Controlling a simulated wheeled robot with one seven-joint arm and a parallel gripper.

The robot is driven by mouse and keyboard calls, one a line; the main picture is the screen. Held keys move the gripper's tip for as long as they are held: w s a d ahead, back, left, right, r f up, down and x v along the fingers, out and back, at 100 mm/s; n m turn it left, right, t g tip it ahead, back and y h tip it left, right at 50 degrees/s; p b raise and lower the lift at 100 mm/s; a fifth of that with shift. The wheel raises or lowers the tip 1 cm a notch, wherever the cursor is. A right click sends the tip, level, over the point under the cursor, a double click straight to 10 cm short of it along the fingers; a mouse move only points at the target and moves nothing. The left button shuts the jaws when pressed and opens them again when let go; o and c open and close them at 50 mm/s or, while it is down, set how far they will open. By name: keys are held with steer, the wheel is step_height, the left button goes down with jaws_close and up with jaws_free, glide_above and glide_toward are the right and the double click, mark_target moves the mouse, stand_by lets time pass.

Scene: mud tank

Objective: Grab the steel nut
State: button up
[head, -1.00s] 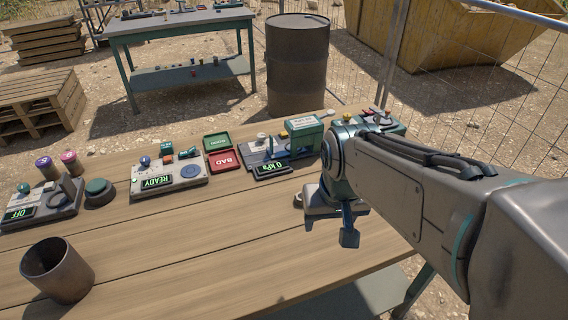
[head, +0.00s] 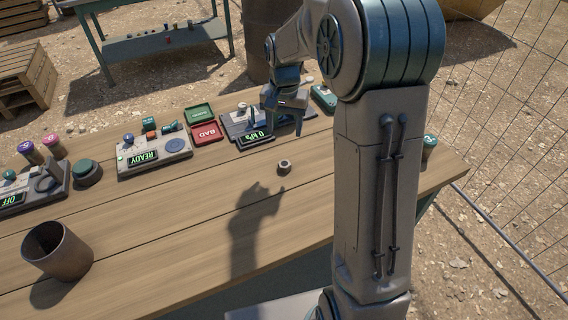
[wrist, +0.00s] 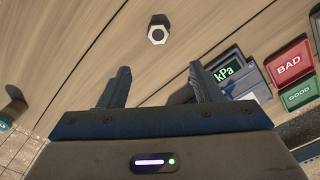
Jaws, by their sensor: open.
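The steel nut (head: 284,167) is a small grey ring lying alone on the wooden table (head: 190,225). My gripper (head: 276,124) is open and empty, raised above the table on the far side of the nut, in front of the kPa device. In the wrist view both fingers of my gripper (wrist: 159,72) are spread, and the nut is apart from them.
The kPa device (head: 252,138) sits close behind and left of the nut. A red BAD tray (head: 207,133), a green tray (head: 200,114) and a READY panel (head: 154,152) stand further left. A brown cup (head: 57,251) is at the front left. The table around the nut is bare.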

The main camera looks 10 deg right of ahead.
glide_above(285, 162)
step_height(285, 162, down, 8)
steer(key=shift+w+r+p, duration=0.15)
steer(key=shift+r+p, duration=0.05)
steer(key=shift+p, duration=0.1)
steer(key=shift+f+p, duration=0.6)
steer(key=shift+f, duration=2.05)
steer(key=c, duration=1.1)
